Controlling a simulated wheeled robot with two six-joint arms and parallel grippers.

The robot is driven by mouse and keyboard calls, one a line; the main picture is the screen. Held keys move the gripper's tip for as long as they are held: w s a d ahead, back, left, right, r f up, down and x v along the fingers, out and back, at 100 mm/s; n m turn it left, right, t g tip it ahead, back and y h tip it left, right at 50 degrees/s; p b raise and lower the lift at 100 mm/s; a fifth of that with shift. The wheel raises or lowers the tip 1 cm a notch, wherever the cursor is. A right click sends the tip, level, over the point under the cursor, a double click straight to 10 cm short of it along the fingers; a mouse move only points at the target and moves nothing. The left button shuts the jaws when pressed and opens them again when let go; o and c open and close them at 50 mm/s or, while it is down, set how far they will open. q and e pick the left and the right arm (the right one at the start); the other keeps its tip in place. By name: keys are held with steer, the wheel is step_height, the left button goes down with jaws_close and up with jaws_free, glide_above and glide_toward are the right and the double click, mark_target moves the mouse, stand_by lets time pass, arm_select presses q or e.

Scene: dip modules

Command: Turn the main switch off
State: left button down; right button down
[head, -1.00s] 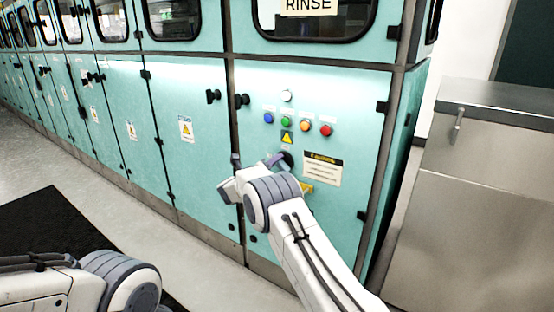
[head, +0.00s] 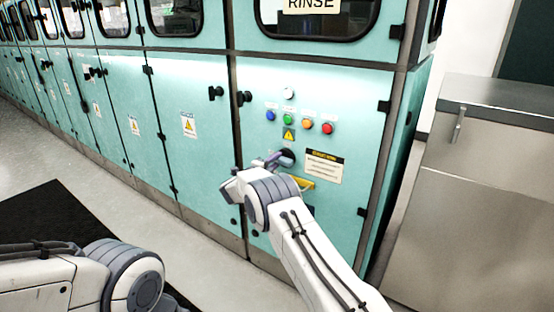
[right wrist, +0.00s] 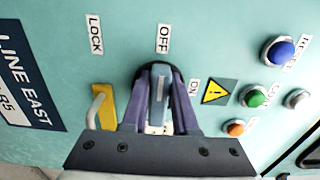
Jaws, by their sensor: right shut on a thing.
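The main switch has a blue-grey handle (right wrist: 160,80) on a dark round base, on the teal cabinet front. My right gripper (right wrist: 160,103) is shut on this handle, with one purple finger on each side. In the right wrist view the handle points up toward the OFF label (right wrist: 163,39). The ON label (right wrist: 193,95) is to its right and the LOCK label (right wrist: 95,34) to its upper left. In the head view my right gripper (head: 275,160) is at the switch, which it partly hides. My left gripper is out of view; only part of its arm shows.
A yellow tab (right wrist: 103,108) with a grey hook is just left of the gripper. Blue (right wrist: 280,50), green and orange buttons and a yellow warning sign (right wrist: 217,92) are to the right. A steel cabinet (head: 480,180) stands at the right. Free floor lies at the left.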

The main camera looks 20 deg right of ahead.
steer(key=shift+f, duration=0.1)
stand_by(0.3)
steer(key=c, duration=0.7)
jaws_free()
steer(key=p+v, duration=0.1)
steer(key=v, duration=0.9)
steer(key=shift+s+a+p, duration=0.15)
steer(key=shift+s+p, duration=0.05)
steer(key=shift+p, duration=0.1)
